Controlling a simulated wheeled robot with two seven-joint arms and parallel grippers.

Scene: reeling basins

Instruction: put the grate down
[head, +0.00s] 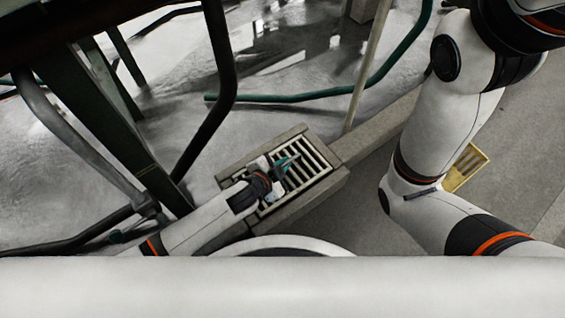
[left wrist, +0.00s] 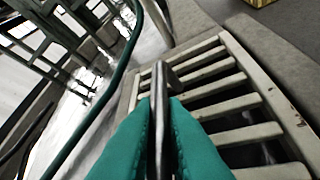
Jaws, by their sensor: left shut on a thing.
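The grate (head: 316,160) is a pale slatted metal frame with dark gaps, lying over the opening of a raised stone kerb (head: 322,190) in the head view. It fills the middle and right of the left wrist view (left wrist: 240,105). My left gripper (head: 289,164) reaches over it from the left. Its teal fingers (left wrist: 160,115) are closed around a thin grey metal piece at the grate. The fingers hide where this piece joins the slats. Whether the grate rests fully on the kerb I cannot tell. My right arm stands at the right, its gripper out of view.
A green hose (head: 330,94) curves across the wet floor behind the kerb, and a pale pole (head: 369,65) rises beside it. Dark frame legs (head: 217,90) stand at left. A yellow slotted object (head: 466,167) lies at right, partly behind my right arm.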

